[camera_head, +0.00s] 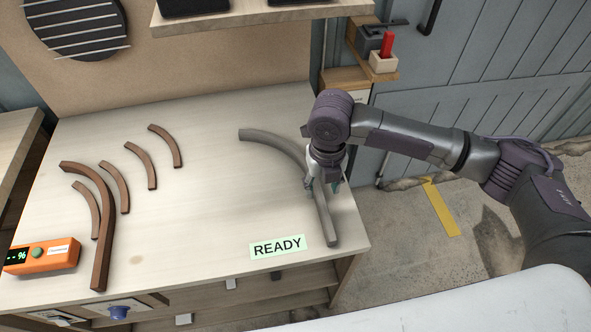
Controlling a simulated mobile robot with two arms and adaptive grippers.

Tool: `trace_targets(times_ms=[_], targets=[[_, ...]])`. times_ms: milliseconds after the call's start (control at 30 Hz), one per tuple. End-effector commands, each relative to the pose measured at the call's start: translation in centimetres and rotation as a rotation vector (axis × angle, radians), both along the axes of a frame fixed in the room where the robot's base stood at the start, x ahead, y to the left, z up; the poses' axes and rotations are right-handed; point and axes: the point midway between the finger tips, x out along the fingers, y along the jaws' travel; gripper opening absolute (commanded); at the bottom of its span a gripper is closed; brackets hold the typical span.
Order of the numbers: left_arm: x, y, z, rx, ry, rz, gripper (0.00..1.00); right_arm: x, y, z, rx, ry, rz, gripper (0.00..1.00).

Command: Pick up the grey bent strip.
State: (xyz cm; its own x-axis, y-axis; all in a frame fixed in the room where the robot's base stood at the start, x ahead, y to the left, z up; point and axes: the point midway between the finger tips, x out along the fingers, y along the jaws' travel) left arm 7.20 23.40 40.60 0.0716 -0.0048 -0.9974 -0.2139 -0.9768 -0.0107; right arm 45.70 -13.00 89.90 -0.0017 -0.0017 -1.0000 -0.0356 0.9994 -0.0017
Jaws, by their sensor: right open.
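The grey bent strip (325,220) lies on the right part of the wooden workbench (215,215). It curves from the back middle of the bench down toward the front right edge. My right gripper (324,186) is over the strip's front half, pointing down, with its fingers around or just above it. The gripper is open; whether the fingers touch the strip cannot be told. The wrist hides a part of the strip. My left gripper is not in view.
Several brown curved strips (107,225) lie on the left of the bench. An orange meter (42,257) sits at the front left. A green READY label (278,246) lies near the front edge. A shelf (250,17) hangs above the back. The bench's middle is clear.

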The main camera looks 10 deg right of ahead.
Motion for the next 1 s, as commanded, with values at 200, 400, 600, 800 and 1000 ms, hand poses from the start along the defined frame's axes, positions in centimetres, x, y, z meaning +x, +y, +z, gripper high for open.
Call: trace_targets(times_ms=[200, 400, 600, 800, 1000], targets=[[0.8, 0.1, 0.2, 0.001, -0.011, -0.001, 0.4, 0.0, 0.0, -1.9, 0.002, -0.001, -0.001, 0.5], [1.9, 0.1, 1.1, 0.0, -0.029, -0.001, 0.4, -0.4, -0.2, -4.3, 0.001, 0.003, -0.002, 0.5], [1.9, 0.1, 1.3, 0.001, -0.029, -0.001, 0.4, -0.3, -0.3, -6.7, 0.001, -0.001, -0.002, 0.5], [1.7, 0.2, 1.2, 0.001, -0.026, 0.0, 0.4, -0.3, -0.3, -7.0, 0.001, -0.003, 0.0, 0.5], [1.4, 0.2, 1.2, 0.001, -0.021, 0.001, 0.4, -0.3, -0.3, -7.0, 0.001, -0.003, 0.0, 0.28]])
